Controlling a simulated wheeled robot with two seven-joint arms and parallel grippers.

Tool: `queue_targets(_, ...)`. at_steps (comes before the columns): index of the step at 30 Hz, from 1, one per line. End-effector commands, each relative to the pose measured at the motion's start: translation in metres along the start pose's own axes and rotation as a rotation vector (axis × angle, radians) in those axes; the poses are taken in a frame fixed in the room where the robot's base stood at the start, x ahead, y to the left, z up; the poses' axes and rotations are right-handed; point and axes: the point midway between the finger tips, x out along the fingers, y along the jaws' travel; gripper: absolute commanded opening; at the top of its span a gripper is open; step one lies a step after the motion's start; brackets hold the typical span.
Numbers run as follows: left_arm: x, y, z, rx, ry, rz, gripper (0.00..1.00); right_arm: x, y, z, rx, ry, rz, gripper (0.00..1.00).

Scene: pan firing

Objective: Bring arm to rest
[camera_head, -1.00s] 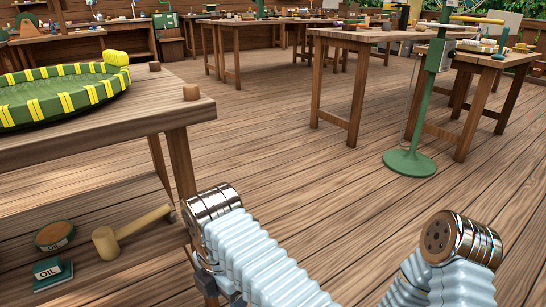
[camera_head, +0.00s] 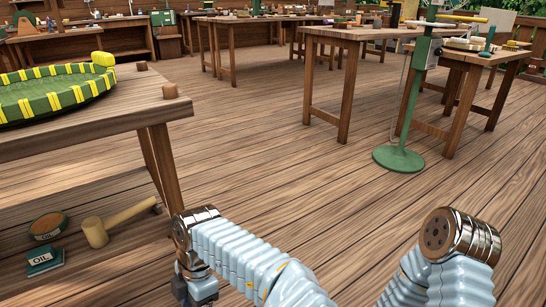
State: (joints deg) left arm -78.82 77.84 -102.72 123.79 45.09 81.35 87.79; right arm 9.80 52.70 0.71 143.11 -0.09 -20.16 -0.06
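My two arms show at the bottom of the head view, in pale blue ribbed sleeves with metal joints. My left arm comes in at the bottom middle, and its metal joint is beside the leg of the left wooden table (camera_head: 110,125). My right arm stands at the lower right over bare floor. Neither gripper's fingers can be seen. No held object is visible.
A green and yellow round pan (camera_head: 55,98) lies on the left table. On its lower shelf are a wooden mallet (camera_head: 95,231), a round oil tin (camera_head: 48,227) and an oil box (camera_head: 44,262). A green stand (camera_head: 398,158) is at the right. The middle floor is clear.

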Motion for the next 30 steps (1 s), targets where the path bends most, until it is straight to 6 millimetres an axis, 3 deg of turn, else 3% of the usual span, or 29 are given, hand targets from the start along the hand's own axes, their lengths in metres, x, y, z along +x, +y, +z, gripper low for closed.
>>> queue_targets(5, 0.051, 0.027, -0.036, 0.158, 0.146, -0.08, 0.57, -0.017, -0.007, 0.0, -0.002, -0.001, 0.0, 0.0)
queue_targets(8, 0.093, 0.035, -0.067, 0.346, 0.231, -0.168, 0.57, -0.031, -0.013, 0.001, -0.003, -0.002, -0.001, 0.0)
queue_targets(12, 0.164, 0.022, -0.109, 0.814, 0.242, -0.326, 0.57, -0.056, -0.023, 0.001, -0.005, -0.003, -0.001, 0.0)
queue_targets(14, 0.188, 0.007, -0.114, 1.045, 0.178, -0.359, 0.57, -0.066, -0.027, 0.001, -0.006, -0.004, -0.001, 0.0)
queue_targets(16, 0.208, -0.013, -0.106, 1.313, 0.057, -0.344, 0.57, -0.077, -0.032, 0.002, -0.007, -0.005, -0.002, 0.0)
queue_targets(18, 0.216, -0.034, -0.084, 1.558, -0.088, -0.26, 0.57, -0.088, -0.037, 0.002, -0.008, -0.006, -0.002, 0.0)
queue_targets(21, 0.208, -0.053, -0.041, 1.828, -0.278, -0.038, 0.57, -0.101, -0.042, 0.003, -0.01, -0.008, -0.002, 0.0)
queue_targets(24, 0.184, -0.06, -0.001, 1.989, -0.395, 0.219, 0.57, -0.11, -0.046, 0.003, -0.011, -0.008, -0.003, 0.0)
queue_targets(27, 0.164, -0.059, 0.025, 2.063, -0.441, 0.405, 0.57, -0.113, -0.047, 0.003, -0.012, -0.009, -0.003, 0.0)
queue_targets(30, 0.163, -0.059, 0.026, 2.067, -0.443, 0.417, 0.57, -0.113, -0.047, 0.003, -0.012, -0.009, -0.003, 0.0)
